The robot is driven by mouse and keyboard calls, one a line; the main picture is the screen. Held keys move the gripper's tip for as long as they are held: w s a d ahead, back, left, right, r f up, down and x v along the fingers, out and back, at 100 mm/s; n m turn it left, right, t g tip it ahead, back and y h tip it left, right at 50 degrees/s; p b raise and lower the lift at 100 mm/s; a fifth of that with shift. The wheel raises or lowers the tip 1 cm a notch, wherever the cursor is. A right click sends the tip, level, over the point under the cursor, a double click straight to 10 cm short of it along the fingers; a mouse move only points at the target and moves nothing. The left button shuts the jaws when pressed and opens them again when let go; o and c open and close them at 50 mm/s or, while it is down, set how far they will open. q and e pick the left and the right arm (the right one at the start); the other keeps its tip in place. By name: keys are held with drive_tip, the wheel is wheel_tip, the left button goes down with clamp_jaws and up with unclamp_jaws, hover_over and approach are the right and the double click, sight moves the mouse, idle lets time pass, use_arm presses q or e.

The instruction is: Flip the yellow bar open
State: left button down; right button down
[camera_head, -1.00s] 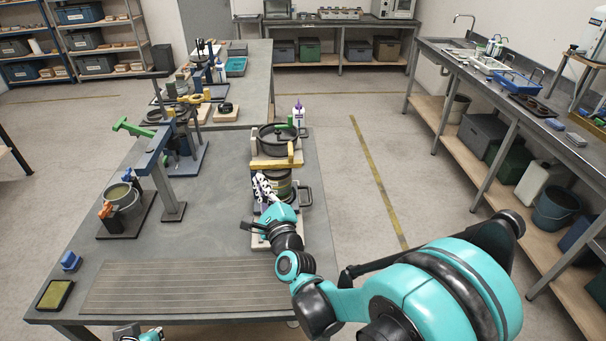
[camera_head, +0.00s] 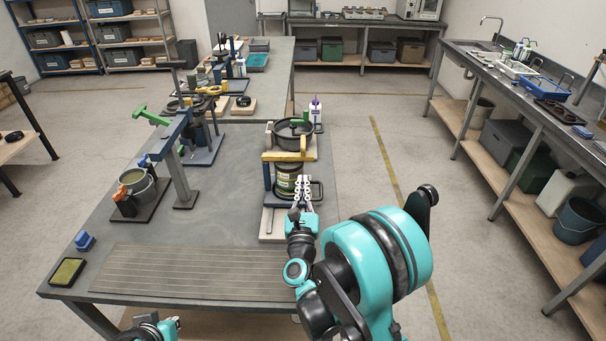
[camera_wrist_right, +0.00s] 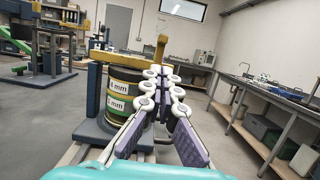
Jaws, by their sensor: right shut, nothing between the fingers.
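The yellow bar (camera_head: 289,156) lies level across the upper front of a clamp stand on the near bench, in front of a dark round pan (camera_head: 292,133). Below it stands a dark can with labels (camera_head: 287,180). In the wrist view the yellow bar (camera_wrist_right: 128,58) crosses above the labelled can (camera_wrist_right: 122,90), with an upright yellow end at its right. My right gripper (camera_head: 304,182) is shut and empty, in front of the can's right side and below the bar. Its fingertips (camera_wrist_right: 164,74) appear just under the bar's right end; contact cannot be told. My left gripper's fingers are not visible.
A blue post (camera_wrist_right: 95,90) stands left of the can. A dark handle (camera_head: 317,190) sticks out at the can's right. A purple-capped bottle (camera_head: 315,112) stands behind. A blue frame with a green lever (camera_head: 152,117) and a bucket (camera_head: 137,187) stand left.

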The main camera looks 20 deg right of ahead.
sight(303, 159)
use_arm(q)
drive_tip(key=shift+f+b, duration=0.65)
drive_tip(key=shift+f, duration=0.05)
use_arm(e)
drive_tip(key=x, duration=0.9)
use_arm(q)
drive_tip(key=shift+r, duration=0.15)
use_arm(e)
drive_tip(key=shift+r, duration=0.15)
